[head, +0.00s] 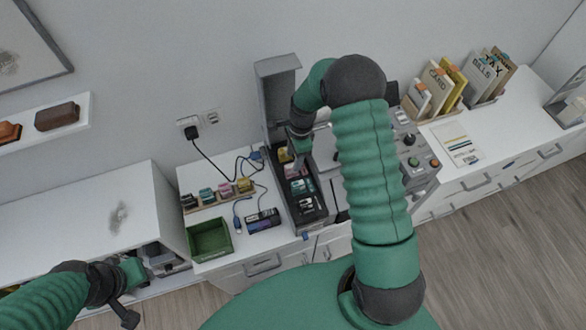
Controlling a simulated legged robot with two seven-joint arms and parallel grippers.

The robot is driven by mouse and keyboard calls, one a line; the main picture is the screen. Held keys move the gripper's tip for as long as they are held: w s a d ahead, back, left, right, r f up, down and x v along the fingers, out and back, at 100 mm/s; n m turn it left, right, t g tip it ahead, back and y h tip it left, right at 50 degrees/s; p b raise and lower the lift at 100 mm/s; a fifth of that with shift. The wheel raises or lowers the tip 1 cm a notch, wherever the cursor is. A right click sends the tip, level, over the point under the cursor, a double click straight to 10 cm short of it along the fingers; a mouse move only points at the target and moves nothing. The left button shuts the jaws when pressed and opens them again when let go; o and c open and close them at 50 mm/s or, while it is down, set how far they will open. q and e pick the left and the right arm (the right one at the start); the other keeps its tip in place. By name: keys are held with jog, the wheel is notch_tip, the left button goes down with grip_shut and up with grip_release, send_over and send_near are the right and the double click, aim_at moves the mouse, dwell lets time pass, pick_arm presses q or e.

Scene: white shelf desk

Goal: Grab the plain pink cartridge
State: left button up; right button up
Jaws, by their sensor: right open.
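Several small coloured cartridges stand in a wooden rack on the white desk; one looks pink (225,189), beside a yellow one (245,185). More cartridges, some with pinkish parts, lie in a long black tray (318,222) to the right. They are too small to tell which are plain. My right gripper (299,156) is open over the far part of this tray, pointing down, and partly hides what lies there. I cannot tell whether it touches a cartridge. My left gripper (128,300) is at the lower left, away from the cartridges.
A green bin (210,240) and a dark device (263,220) with a blue cable stand left of the tray. A tall grey panel (278,95) rises behind it. A grey control box (415,160) stands to the right. My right arm blocks the middle of the view.

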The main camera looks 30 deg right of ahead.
aim_at(290, 166)
jog(key=a+f, duration=0.1)
jog(key=a+f+p, duration=0.1)
jog(key=f, duration=0.1)
jog(key=shift+s+a+f, duration=0.15)
jog(key=shift+a, duration=0.25)
jog(key=shift+f, duration=0.3)
jog(key=shift+d+f, duration=0.15)
jog(key=shift+d, duration=0.2)
jog(key=shift+d+f, duration=0.25)
jog(key=shift+d, duration=0.45)
jog(key=shift+c, duration=1)
jog(key=shift+d, duration=0.15)
jog(key=shift+c, duration=2.4)
jog(key=shift+a+r, duration=0.1)
jog(key=shift+a, duration=0.25)
jog(key=shift+c, duration=1.2)
pick_arm(q)
jog(key=shift+s+a+r, duration=0.2)
jog(key=shift+a+r, duration=0.45)
jog(key=shift+a, duration=0.2)
pick_arm(e)
jog(key=shift+a+r, duration=0.1)
jog(key=shift+a, duration=0.3)
grip_shut()
